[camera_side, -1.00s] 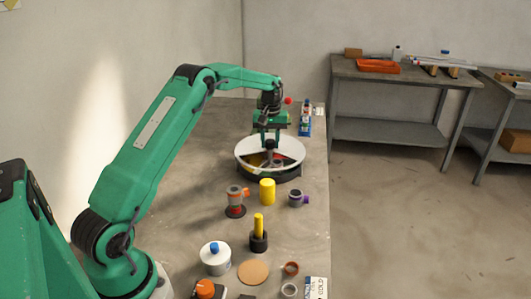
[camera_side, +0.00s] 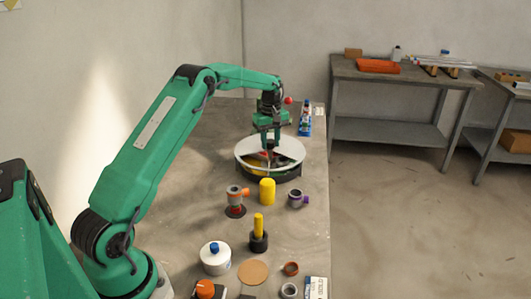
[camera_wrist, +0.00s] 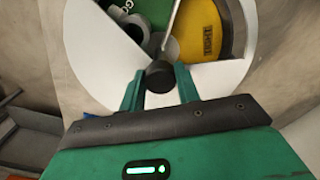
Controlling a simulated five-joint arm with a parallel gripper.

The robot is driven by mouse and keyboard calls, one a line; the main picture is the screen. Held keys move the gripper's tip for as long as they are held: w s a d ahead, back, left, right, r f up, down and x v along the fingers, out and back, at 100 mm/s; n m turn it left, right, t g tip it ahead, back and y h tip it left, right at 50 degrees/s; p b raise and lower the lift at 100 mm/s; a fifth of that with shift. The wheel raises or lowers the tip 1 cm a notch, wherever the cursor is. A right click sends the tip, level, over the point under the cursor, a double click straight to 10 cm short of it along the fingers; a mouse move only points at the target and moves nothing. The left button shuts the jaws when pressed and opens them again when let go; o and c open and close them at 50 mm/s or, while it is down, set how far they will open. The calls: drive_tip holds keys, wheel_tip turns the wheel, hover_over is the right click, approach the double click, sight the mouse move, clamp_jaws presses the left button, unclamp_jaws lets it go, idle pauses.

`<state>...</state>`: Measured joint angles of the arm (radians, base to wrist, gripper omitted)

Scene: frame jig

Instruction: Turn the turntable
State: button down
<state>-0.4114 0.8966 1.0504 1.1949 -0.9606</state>
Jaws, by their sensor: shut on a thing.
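The turntable (camera_side: 243,152) is a low round drum with a white top and a dark side, standing on the bench. An opening in its top shows coloured parts inside. In the wrist view, its white top (camera_wrist: 85,50) surrounds the opening, which shows a yellow section (camera_wrist: 203,32) and a green one with a grey ring-shaped part. My gripper (camera_side: 268,142) points down over the turntable's middle. In the wrist view, my gripper (camera_wrist: 160,82) has its green fingers on either side of a black knob (camera_wrist: 159,74) and is shut on it.
Nearer on the bench (camera_side: 318,235) stand a yellow cylinder (camera_side: 267,191), an orange-and-grey fitting (camera_side: 236,198), a grey-and-purple fitting (camera_side: 297,199), a yellow peg in a black base (camera_side: 258,235) and a white container (camera_side: 215,260).

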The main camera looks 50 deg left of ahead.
drive_tip(key=shift+n, duration=2.9)
drive_tip(key=shift+a+n, duration=0.1)
drive_tip(key=shift+n, duration=2.6)
drive_tip(key=c, duration=1)
unclamp_jaws()
drive_tip(key=shift+r, duration=3.9)
